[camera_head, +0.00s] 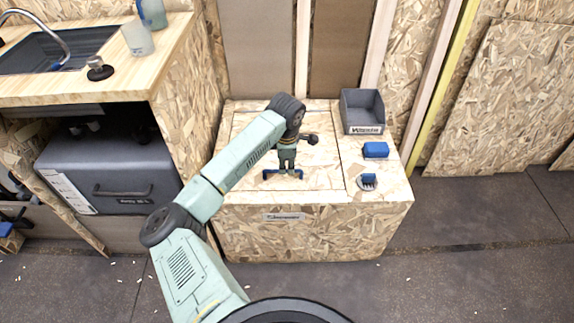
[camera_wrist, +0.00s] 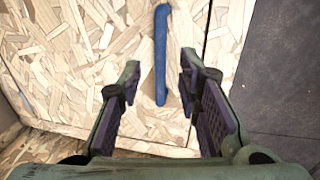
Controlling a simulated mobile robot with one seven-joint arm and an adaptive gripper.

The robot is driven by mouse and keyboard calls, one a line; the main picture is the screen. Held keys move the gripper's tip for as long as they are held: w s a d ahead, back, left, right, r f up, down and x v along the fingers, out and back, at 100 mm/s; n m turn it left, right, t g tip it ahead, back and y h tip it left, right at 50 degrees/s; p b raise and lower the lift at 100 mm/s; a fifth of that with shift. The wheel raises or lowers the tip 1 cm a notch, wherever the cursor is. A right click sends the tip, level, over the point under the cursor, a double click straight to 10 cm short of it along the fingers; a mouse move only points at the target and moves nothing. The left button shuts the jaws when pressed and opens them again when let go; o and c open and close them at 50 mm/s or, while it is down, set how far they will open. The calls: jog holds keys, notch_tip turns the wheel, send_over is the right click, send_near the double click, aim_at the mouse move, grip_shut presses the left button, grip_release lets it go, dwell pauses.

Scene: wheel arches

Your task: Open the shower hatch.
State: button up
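The shower hatch (camera_head: 325,176) is a pale chipboard panel, lying closed in the top of the low chipboard box. Its blue bar handle (camera_head: 268,174) lies along the front edge of the panel. My gripper (camera_head: 284,169) is over the handle, pointing down. In the wrist view the handle (camera_wrist: 161,55) runs upright in the picture, between the lines of my two spread fingers (camera_wrist: 160,90). Its near end reaches between the fingertips. The fingers are apart and nothing is clamped; I cannot tell the exact height above the handle.
A counter with a sink (camera_head: 60,50) stands at left. Dark floor (camera_head: 470,230) is clear at right.

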jog(key=shift+w+f, duration=0.15)
jog(key=shift+f, duration=0.65)
jog(key=shift+w+f, duration=0.15)
jog(key=shift+f, duration=0.65)
grip_shut()
